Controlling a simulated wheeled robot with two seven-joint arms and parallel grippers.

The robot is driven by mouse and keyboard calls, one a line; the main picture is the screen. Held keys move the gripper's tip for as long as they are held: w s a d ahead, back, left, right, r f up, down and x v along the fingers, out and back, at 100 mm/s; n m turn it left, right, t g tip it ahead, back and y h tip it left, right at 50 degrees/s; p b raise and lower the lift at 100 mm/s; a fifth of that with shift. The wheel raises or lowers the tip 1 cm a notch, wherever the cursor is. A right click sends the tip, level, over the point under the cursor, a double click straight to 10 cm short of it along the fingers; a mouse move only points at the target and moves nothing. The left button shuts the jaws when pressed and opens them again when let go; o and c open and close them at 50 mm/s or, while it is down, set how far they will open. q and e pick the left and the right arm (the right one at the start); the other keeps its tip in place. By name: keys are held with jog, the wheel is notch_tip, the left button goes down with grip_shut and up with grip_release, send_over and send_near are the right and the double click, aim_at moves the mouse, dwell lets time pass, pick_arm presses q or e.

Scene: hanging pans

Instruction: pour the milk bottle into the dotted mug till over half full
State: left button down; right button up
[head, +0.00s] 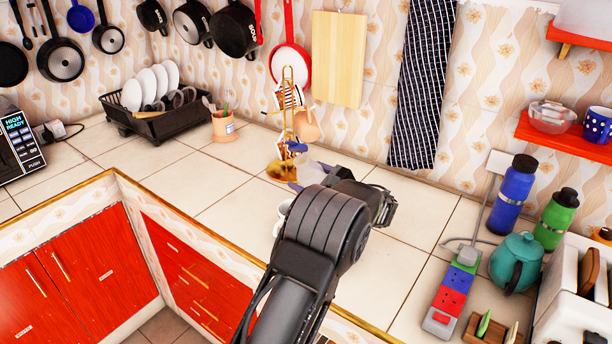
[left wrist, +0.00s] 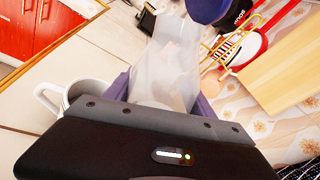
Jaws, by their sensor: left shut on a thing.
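My left gripper (head: 311,180) reaches over the counter from the bottom of the head view. In the left wrist view its purple fingers (left wrist: 160,98) are shut on a clear, whitish bottle (left wrist: 172,62). In the head view only a pale bit of the bottle (head: 313,172) shows beside the gripper. A white mug (left wrist: 88,90) stands left of the gripper in the left wrist view; in the head view the arm partly hides it (head: 282,212). I see no dots on it, and its contents are hidden.
A blue mug with white dots (head: 598,124) is on the red shelf (head: 560,138). A gold mug tree (head: 288,120) stands behind the gripper. Blue (head: 515,195) and green (head: 556,218) flasks and a teal teapot (head: 516,262) are at right.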

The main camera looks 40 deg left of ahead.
pick_arm(q)
notch_tip(320, 180, up, 2)
jog(key=m+p, duration=0.1)
jog(key=p, duration=0.1)
jog(key=m+y+p, duration=0.1)
jog(key=m+p, duration=0.1)
jog(key=shift+r, duration=0.25)
jog(key=shift+r+m+g+y+p, duration=0.3)
jog(key=shift+m+y+p, duration=0.25)
jog(key=shift+m, duration=0.15)
jog(key=shift+f, duration=0.1)
jog(key=shift+w, duration=0.1)
